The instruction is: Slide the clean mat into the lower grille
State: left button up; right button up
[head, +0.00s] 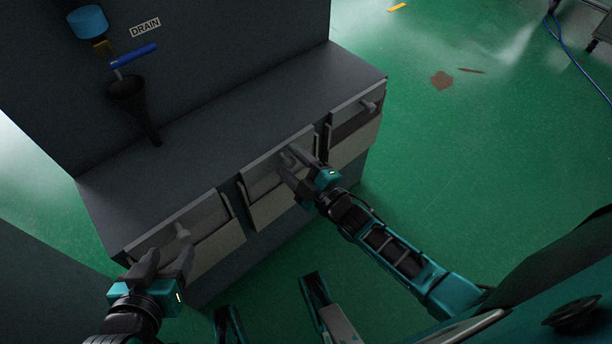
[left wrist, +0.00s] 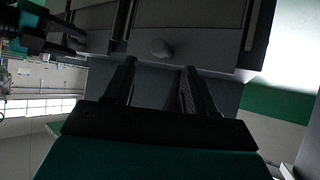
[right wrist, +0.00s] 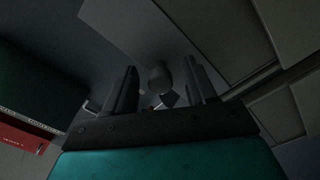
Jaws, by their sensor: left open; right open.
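No clean mat or lower grille can be made out for certain in any view. The dark cabinet (head: 225,140) has three knobbed front panels in a row, each with a paler flap below. My left gripper (head: 168,257) is open and empty just in front of the left panel's knob (head: 182,231). That knob (left wrist: 160,48) shows just beyond the fingertips in the left wrist view. My right gripper (head: 291,163) is open at the middle panel.
The right panel's knob (head: 368,106) is clear of both arms. A blue-handled drain valve (head: 134,55) and black funnel (head: 126,92) stand above the cabinet ledge. The green floor (head: 450,140) is open at right, with brown patches (head: 441,81).

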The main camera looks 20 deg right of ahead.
jog(key=shift+w+a, duration=0.15)
jog(key=shift+w, duration=0.25)
